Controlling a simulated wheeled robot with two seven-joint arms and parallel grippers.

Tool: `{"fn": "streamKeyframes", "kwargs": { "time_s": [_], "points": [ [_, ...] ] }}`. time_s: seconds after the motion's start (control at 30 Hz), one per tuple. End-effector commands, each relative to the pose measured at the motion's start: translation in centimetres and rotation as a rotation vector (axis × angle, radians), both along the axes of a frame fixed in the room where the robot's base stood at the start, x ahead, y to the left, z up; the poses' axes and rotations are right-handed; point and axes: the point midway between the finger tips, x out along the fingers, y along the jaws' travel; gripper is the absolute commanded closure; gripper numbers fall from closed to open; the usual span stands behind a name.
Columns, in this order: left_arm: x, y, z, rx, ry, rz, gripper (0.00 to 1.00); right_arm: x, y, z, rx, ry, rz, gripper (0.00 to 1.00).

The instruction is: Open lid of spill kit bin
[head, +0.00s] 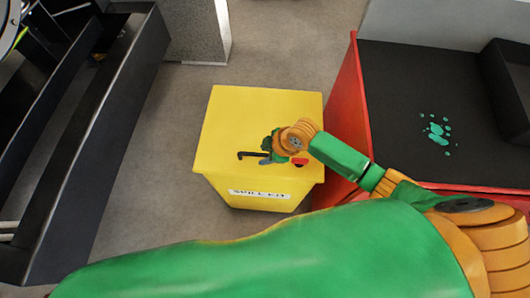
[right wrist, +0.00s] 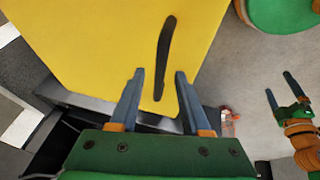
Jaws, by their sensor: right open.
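The yellow spill kit bin (head: 225,120) stands on the floor, its lid lying flat and shut. A "SPILL KIT" label (head: 258,194) is on its front. A dark bar handle (head: 248,154) sits on the lid; it also shows in the right wrist view (right wrist: 164,50). My right gripper (head: 266,157) is over the lid by the handle's right end. In the right wrist view its fingers (right wrist: 159,74) are apart, with the handle's near end in the gap between them; contact cannot be told. My left gripper (right wrist: 281,85) shows at the right wrist view's right edge, fingers apart and empty.
A red-sided unit with a dark top (head: 400,90) stands close on the bin's right, with teal spots on it. A long black open-topped frame (head: 95,150) lies to the left. Bare grey floor (head: 165,160) lies between that frame and the bin.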

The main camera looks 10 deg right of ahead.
Motion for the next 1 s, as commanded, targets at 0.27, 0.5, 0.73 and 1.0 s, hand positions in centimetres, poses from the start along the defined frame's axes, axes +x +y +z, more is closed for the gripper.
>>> {"fn": "streamKeyframes", "kwargs": {
  "time_s": [0.27, 0.5, 0.73, 1.0],
  "points": [
    [0.02, 0.00, 0.03, 0.000, 0.000, 0.000, 0.05, 0.02, 0.02, -0.01, 0.000, -0.001, -0.001, 0.74],
    [0.00, -0.01, 0.03, 0.000, 0.000, 0.000, 0.05, 0.01, 0.02, 0.00, 0.000, 0.000, -0.001, 1.00],
    [0.00, -0.02, 0.02, 0.000, 0.000, 0.000, 0.05, 0.00, 0.03, -0.01, 0.002, 0.000, -0.002, 1.00],
    [-0.02, -0.04, 0.02, -0.001, 0.000, 0.000, 0.05, -0.01, 0.03, -0.01, 0.002, 0.000, -0.002, 1.00]
  ]
}}
